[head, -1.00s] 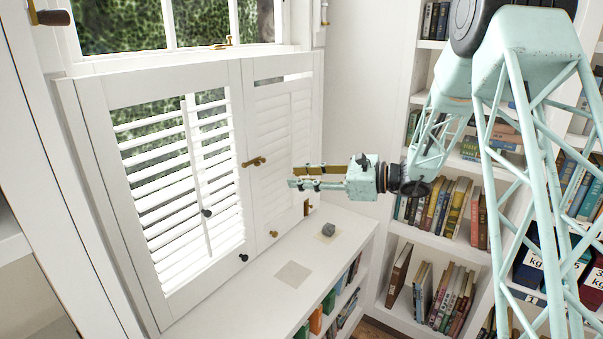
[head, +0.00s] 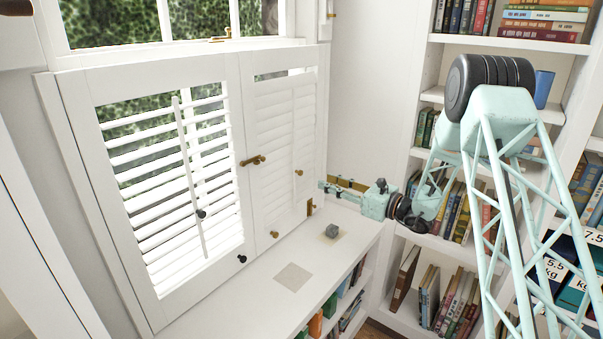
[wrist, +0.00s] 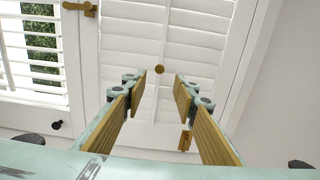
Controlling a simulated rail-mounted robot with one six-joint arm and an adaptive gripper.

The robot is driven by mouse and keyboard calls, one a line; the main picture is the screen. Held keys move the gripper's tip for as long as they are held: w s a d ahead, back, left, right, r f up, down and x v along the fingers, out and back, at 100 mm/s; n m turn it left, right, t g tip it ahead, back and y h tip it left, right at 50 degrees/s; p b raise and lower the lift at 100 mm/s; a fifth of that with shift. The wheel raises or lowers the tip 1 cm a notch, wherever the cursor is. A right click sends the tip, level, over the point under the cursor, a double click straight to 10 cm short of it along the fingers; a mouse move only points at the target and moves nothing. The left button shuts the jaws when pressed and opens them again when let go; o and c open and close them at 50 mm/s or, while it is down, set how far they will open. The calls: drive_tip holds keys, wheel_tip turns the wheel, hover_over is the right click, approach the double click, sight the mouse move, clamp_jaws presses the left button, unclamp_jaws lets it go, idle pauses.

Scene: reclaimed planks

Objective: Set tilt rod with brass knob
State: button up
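The right shutter panel (head: 284,120) has closed white slats and a white tilt rod with a round brass knob (head: 298,172). In the wrist view the brass knob (wrist: 159,69) shows ahead, between and beyond my fingertips. My gripper (head: 327,183) is open and empty, to the right of the knob in the head view, pointing at the panel; it also shows in the wrist view (wrist: 158,88). The fingers look apart from the knob. The left shutter panel (head: 240,215) has open slats and a rod with a dark knob (head: 201,213).
A brass latch (head: 253,160) joins the panels at mid-height. A brass pull (head: 275,234) and a black pull (head: 242,259) sit lower on the frames. A grey lump (head: 332,231) lies on the white ledge (head: 325,270) below. Bookshelves (head: 400,262) stand at the right.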

sight(302, 173)
drive_tip(key=shift+a, duration=0.1)
idle(0.3)
drive_tip(key=shift+b+x, duration=1.1)
drive_tip(key=shift+x, duration=5.7)
drive_tip(key=shift+r, duration=0.1)
drive_tip(key=shift+c, duration=0.4)
